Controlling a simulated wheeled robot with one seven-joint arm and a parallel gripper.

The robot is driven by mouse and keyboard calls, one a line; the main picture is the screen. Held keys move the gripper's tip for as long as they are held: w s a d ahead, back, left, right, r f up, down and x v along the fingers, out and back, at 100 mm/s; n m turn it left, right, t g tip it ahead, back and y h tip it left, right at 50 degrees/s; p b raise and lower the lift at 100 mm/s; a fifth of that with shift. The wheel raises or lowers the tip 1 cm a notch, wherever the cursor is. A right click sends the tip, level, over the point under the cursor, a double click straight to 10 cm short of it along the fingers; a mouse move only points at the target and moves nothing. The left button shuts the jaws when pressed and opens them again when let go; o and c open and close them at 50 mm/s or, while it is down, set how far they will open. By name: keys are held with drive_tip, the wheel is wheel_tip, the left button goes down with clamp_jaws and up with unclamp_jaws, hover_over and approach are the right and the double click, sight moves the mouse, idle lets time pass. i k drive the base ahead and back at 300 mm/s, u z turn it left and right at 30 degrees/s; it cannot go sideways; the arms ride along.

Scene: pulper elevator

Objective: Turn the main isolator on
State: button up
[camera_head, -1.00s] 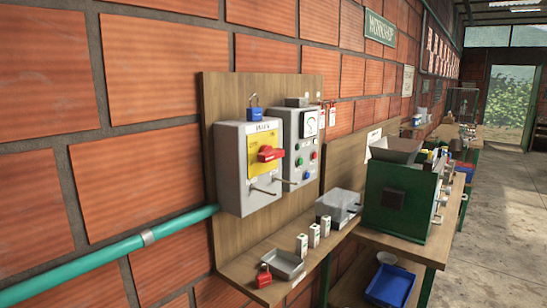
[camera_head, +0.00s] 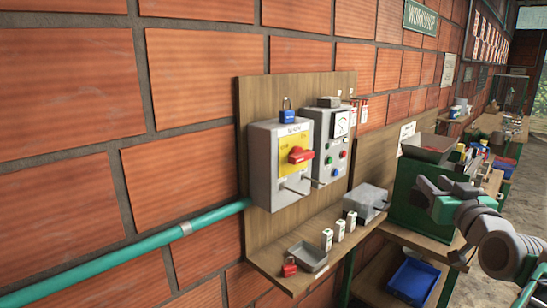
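The main isolator (camera_head: 274,173) is a grey box on a wooden backboard on the brick wall. It has a yellow plate (camera_head: 289,146) and a red rotary handle (camera_head: 301,155), which sits roughly sideways. The lettering around the handle is too small to read. A blue padlock (camera_head: 287,113) hangs at the top of the box, apart from the handle. A part of my arm shows at the right, in front of the green machine and well away from the isolator.
A grey control panel (camera_head: 334,170) with a gauge and buttons adjoins the isolator. Below, a shelf holds a red padlock (camera_head: 289,267), a small tray (camera_head: 307,256) and several small white blocks. A green machine (camera_head: 412,190) stands right. The space before the isolator looks clear.

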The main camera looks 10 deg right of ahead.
sight(296, 155)
drive_tip(key=u, duration=2.85)
drive_tip(key=k, duration=1.2)
drive_tip(key=z, duration=1.3)
drive_tip(key=i, duration=0.5)
drive_tip(key=u, duration=0.05)
